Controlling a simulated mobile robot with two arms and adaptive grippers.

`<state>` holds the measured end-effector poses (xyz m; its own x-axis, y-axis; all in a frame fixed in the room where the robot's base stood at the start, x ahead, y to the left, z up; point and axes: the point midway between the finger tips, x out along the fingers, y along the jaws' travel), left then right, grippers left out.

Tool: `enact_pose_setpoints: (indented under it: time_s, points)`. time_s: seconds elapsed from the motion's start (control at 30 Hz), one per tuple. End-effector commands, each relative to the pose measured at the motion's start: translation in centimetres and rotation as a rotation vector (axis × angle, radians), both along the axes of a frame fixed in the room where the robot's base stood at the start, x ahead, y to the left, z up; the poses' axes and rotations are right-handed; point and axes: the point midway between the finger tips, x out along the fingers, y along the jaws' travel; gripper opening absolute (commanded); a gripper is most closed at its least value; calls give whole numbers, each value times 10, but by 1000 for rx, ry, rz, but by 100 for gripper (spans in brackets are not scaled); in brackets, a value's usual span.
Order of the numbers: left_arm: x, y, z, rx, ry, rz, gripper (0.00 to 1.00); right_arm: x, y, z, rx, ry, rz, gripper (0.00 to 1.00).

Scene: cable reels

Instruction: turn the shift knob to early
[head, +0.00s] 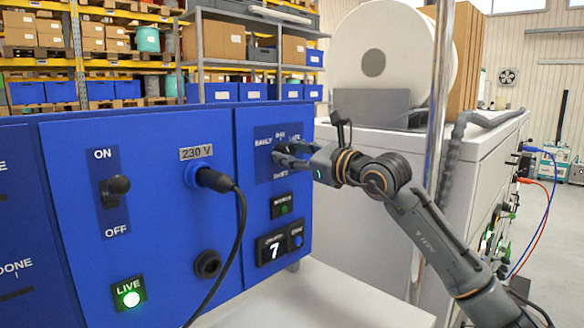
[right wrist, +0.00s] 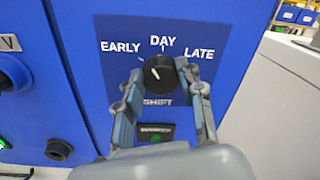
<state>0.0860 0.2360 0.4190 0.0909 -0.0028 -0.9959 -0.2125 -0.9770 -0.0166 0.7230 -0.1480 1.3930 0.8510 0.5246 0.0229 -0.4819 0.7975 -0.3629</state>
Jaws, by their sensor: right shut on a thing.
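The shift knob (right wrist: 159,72) is a round black knob on a dark blue plate (right wrist: 112,82), with EARLY at its upper left, DAY above it and LATE at its upper right. The white mark on the knob's face leans to the upper left; I cannot tell exactly which label it lines up with. My right gripper (right wrist: 160,69) is shut on the knob, one finger on each side. In the head view my right gripper (head: 277,152) reaches the panel from the right and mostly hides the knob. My left gripper is not in view.
The blue panel (head: 75,240) also carries an ON/OFF lever (head: 117,186), a 230 V plug with a hanging black cable (head: 214,180), a green LIVE light (head: 131,294) and a counter showing 7 (head: 274,249). A metal post (head: 437,100) stands near my right arm.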

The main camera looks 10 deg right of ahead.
Motion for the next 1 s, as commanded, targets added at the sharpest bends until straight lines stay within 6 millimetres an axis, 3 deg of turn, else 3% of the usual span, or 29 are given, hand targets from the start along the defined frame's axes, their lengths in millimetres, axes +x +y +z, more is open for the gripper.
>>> enact_pose_setpoints:
  time_s: [0.1,0.4,1.0]
  points:
    - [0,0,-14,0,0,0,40,0,0,-5,-90,-58,0,6]
    - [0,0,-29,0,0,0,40,0,1,-3,-273,-179,-1,6]
    - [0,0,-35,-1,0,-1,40,0,1,-3,-392,-256,0,6]
